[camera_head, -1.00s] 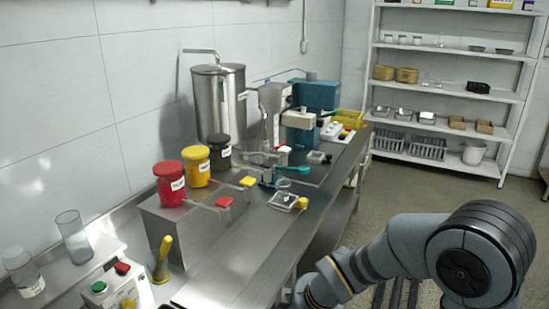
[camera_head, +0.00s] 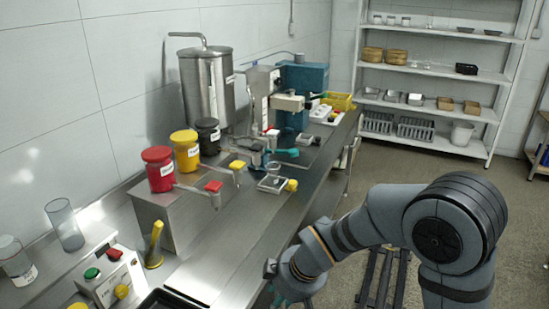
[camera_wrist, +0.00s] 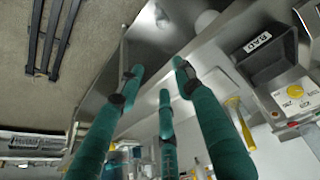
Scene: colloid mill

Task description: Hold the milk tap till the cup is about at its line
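In the head view, red, yellow and dark jars stand on a steel stand, with a red-topped tap (camera_head: 213,188) and a yellow-topped tap (camera_head: 237,166) in front. A tall steel tank (camera_head: 210,88) stands behind. The jar labels are too small to read, so I cannot tell which tap is for milk. A small clear cup (camera_head: 274,170) appears to stand on a small platform with a yellow knob; its line and fill level cannot be made out. My gripper (camera_wrist: 158,76) is open and empty, its teal fingers spread. It is near the bench's front edge, well apart from the taps and cup.
The steel bench (camera_head: 232,262) has clear room along its front. A control box (camera_head: 108,278) with coloured knobs, a yellow-handled tool (camera_head: 154,245) and a clear cylinder (camera_head: 66,225) are at left. A teal machine (camera_head: 303,85) stands farther back. A dark labelled bin (camera_wrist: 272,55) shows in the wrist view.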

